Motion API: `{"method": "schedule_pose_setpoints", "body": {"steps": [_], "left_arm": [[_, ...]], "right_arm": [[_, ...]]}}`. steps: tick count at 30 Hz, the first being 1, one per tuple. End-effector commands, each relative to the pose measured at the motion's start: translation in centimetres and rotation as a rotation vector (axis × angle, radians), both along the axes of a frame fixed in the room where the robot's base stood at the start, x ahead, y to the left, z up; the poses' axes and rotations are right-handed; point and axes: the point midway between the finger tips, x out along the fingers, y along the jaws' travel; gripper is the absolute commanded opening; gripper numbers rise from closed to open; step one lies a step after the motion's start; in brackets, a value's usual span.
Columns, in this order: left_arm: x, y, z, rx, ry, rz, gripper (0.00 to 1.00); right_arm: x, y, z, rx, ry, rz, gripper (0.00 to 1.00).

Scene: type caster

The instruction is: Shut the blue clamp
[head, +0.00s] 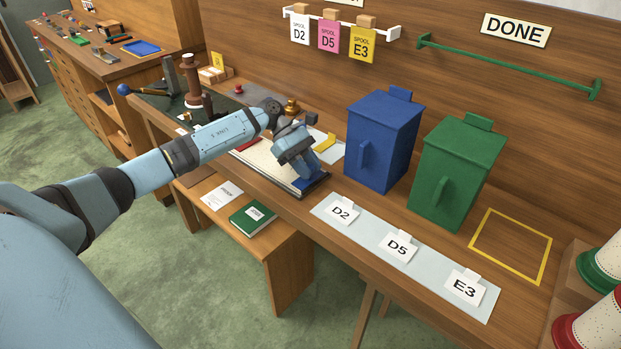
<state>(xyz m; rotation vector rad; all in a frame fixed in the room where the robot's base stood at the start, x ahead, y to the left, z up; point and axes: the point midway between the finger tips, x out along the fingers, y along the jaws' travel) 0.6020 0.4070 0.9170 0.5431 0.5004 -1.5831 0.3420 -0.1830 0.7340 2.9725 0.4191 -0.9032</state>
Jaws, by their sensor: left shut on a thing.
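My left gripper (305,176) reaches down onto the right end of a pale flat bed (262,158) on the workbench. It is shut on the dark blue clamp (317,185) at the bed's front right corner. The gripper hides part of the clamp, so I cannot tell the clamp's exact position. My right gripper is not in view.
A blue bin (382,140) and a green bin (457,172) stand right of the gripper. A pale strip (372,229) with cards D2, D5 and E3 lies along the front edge. A yellow outlined square (512,244) is bare. A lower bench (262,243) holds a green book (252,219).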

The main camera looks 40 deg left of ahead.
Motion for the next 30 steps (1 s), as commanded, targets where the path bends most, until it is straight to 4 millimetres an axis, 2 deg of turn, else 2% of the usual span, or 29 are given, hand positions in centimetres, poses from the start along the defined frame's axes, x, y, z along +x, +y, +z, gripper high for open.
{"method": "schedule_pose_setpoints", "body": {"steps": [10,20,21,24,30], "left_arm": [[0.02,0.31,-0.17,-0.063,0.007,0.001,0.04],[0.01,0.31,-0.11,-0.065,0.007,0.001,0.04],[0.03,0.32,-0.12,-0.065,0.007,0.001,0.32],[0.01,0.31,-0.12,-0.064,0.007,0.001,0.50],[0.01,0.28,-0.14,-0.064,0.007,0.001,0.50]], "right_arm": [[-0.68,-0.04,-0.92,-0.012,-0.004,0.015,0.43],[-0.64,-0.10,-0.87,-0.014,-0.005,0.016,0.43],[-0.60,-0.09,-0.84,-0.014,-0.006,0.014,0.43],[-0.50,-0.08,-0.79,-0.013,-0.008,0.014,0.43],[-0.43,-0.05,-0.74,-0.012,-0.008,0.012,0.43]]}}
